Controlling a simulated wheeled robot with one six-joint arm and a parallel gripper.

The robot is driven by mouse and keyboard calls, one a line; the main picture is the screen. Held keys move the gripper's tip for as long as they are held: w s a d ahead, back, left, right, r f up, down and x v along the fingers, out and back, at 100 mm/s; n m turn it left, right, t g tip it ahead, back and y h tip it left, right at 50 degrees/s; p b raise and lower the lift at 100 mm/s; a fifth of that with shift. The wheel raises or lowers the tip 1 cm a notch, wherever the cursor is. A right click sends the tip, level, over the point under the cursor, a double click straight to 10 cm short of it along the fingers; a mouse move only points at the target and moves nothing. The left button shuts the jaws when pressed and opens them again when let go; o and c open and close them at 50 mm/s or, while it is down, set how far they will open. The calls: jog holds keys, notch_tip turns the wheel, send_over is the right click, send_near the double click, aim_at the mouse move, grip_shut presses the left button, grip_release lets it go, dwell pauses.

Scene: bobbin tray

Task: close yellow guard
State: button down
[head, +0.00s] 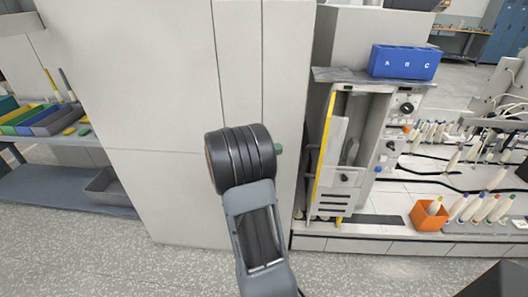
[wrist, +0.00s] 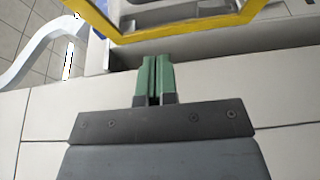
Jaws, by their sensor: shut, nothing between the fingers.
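The yellow guard (head: 324,140) is on the left side of the upright grey machine (head: 372,155) in the head view. It appears as a narrow yellow edge, swung open, with the machine's inside showing to its right. In the wrist view a yellow frame bar (wrist: 190,32) crosses the top, beyond the fingertips. My gripper (wrist: 154,68) has green fingers, held together and empty, short of the yellow bar with a gap between. In the head view only a green fingertip (head: 279,148) shows past my dark wrist, left of the guard.
A blue box marked A B C (head: 404,62) sits on top of the machine. An orange cup (head: 428,216) and several bobbins stand on the bench to the right. A shelf with coloured trays (head: 45,120) is at far left. A pale cabinet wall (head: 180,190) stands behind my arm.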

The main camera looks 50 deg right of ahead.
jog(key=s+d, duration=0.3)
jog(key=s, duration=0.3)
jog(key=shift+d, duration=0.2)
